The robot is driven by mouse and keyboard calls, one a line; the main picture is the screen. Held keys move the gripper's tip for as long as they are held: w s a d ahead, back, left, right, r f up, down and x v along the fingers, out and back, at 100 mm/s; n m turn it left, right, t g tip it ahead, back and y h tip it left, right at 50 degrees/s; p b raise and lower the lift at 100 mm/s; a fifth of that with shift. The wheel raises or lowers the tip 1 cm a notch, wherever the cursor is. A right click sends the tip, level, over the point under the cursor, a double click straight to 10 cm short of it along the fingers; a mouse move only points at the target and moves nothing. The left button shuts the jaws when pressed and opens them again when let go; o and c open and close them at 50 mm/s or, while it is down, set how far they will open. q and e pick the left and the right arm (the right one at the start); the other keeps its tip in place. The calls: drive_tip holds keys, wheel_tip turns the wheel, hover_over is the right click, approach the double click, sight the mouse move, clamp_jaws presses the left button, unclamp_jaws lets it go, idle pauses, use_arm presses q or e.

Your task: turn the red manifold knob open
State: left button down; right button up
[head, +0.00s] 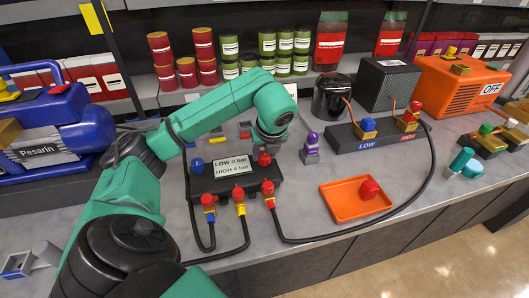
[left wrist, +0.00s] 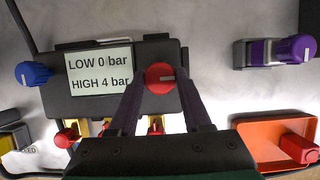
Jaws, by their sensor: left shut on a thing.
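The black manifold (head: 235,195) stands on the grey bench, with a display (head: 231,167) that reads LOW 0 bar, HIGH 4 bar. Its red knob (head: 264,159) is at the right end and its blue knob (head: 197,164) at the left end. My left gripper (head: 266,149) reaches down over the red knob. In the left wrist view the gripper (left wrist: 160,82) has its two fingers on either side of the red knob (left wrist: 160,77), shut on it. A short pale mark shows on the knob's top. The blue knob (left wrist: 33,73) is clear of the fingers. My right gripper is out of view.
An orange tray (head: 335,206) with a red part (head: 369,189) lies to the right. A purple-topped valve (head: 311,146) stands close to the gripper's right. Black hoses run from the manifold's front along the bench. Cans (head: 229,46) line the shelf behind.

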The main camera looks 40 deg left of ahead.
use_arm(q)
drive_tip(key=shift+c, duration=1.7)
unclamp_jaws()
drive_tip(key=v, duration=0.6)
wheel_tip(320, 180, up, 8)
drive_tip(key=p, duration=0.6)
hover_over(267, 171)
drive_tip(key=s+d, duration=0.2)
drive_tip(key=d, duration=0.1)
